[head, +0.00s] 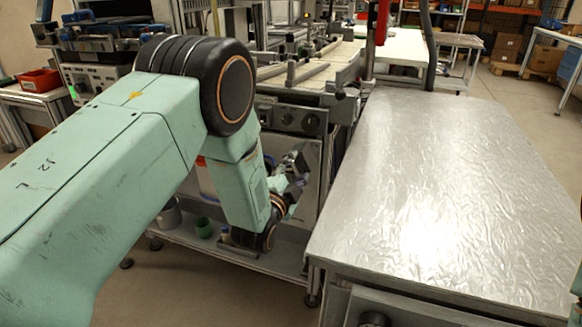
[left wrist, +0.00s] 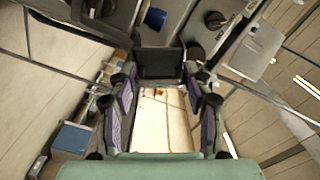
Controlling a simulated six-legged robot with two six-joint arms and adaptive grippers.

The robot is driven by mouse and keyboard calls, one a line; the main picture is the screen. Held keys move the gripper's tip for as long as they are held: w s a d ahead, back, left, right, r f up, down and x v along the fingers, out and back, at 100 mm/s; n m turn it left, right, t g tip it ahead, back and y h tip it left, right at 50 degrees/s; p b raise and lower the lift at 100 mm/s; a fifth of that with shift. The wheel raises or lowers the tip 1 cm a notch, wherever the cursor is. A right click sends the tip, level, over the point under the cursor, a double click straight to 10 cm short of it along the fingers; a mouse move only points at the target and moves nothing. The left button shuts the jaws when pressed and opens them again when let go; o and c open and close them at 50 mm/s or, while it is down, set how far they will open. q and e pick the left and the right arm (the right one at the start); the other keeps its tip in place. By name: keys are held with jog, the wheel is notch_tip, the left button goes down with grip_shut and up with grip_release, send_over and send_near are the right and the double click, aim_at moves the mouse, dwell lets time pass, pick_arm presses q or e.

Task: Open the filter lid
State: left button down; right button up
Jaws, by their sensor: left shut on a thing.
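My left gripper (head: 294,184) is low in front of the machine's front panel, right of my forearm in the head view. In the left wrist view, the two purple-padded fingers of the left gripper (left wrist: 160,72) close at their tips on a black blocky part (left wrist: 161,64). I cannot tell for sure whether this part belongs to the filter lid, and no separate lid is clear to see. My forearm and wrist hide much of the panel in the head view. My right gripper is out of view.
The machine front (head: 290,119) with its knobs rises behind the gripper. A metal-topped table (head: 440,190) stands close on the right, its top clear. A low shelf (head: 225,248) below holds a green cup (head: 203,228) and a grey bucket (head: 169,215).

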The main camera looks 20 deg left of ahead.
pick_arm(q)
jog(key=shift+s+d+f+m, duration=0.1)
jog(key=shift+d+f+m, duration=0.2)
jog(key=shift+m, duration=0.45)
jog(key=shift+s+d+f+m, duration=0.1)
jog(key=shift+d+f+m, duration=0.15)
jog(key=shift+m, duration=0.5)
jog(key=shift+d, duration=0.1)
jog(key=c, duration=0.8)
grip_release()
jog(key=shift+w, duration=0.1)
jog(key=shift+c, duration=0.2)
jog(key=shift+r, duration=0.25)
jog(key=s, duration=1.2)
jog(key=shift+a, duration=0.25)
